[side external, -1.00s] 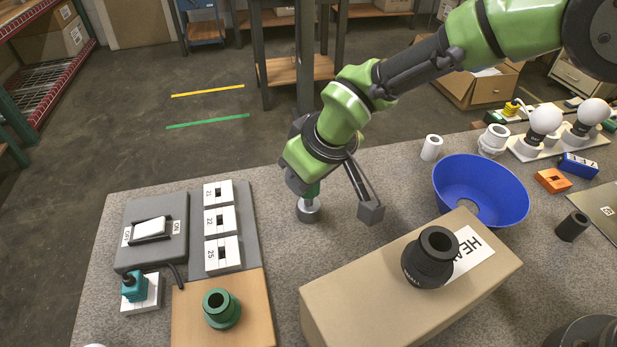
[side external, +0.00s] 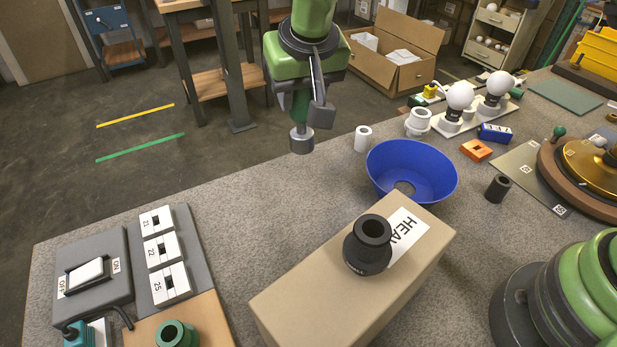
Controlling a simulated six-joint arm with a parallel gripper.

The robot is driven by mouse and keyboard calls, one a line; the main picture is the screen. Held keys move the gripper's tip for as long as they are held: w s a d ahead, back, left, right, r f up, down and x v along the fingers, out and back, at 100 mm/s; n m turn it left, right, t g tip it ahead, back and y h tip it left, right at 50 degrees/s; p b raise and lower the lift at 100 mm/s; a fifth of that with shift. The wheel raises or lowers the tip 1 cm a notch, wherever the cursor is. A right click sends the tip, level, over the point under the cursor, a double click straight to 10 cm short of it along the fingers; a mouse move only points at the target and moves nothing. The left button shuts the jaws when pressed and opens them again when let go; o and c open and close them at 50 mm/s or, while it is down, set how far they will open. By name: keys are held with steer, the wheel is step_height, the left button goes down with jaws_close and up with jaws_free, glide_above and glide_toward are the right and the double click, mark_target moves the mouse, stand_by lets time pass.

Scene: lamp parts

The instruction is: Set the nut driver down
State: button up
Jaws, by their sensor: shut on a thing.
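My gripper (side external: 308,108) is near the far edge of the table, shut on the nut driver (side external: 301,139). The nut driver hangs upright, with a green upper part and a wide grey metal lower end. One dark finger hides part of its handle. Its lower end appears just at the table's back edge in the picture, and I cannot tell its height above the surface.
A tan box (side external: 350,285) with a black flanged part (side external: 369,245) stands in front. A blue bowl (side external: 411,172) and a white cylinder (side external: 362,138) are to the right. White blocks marked with numbers (side external: 161,252) and a switch box (side external: 90,278) sit left. The table between is clear.

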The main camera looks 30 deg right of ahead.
step_height(320, 180, down, 10)
steer(key=d+m, duration=0.2)
steer(key=shift+w+d+h, duration=0.25)
steer(key=shift+d+h, duration=0.15)
steer(key=o, duration=1)
steer(key=shift+f, duration=0.1)
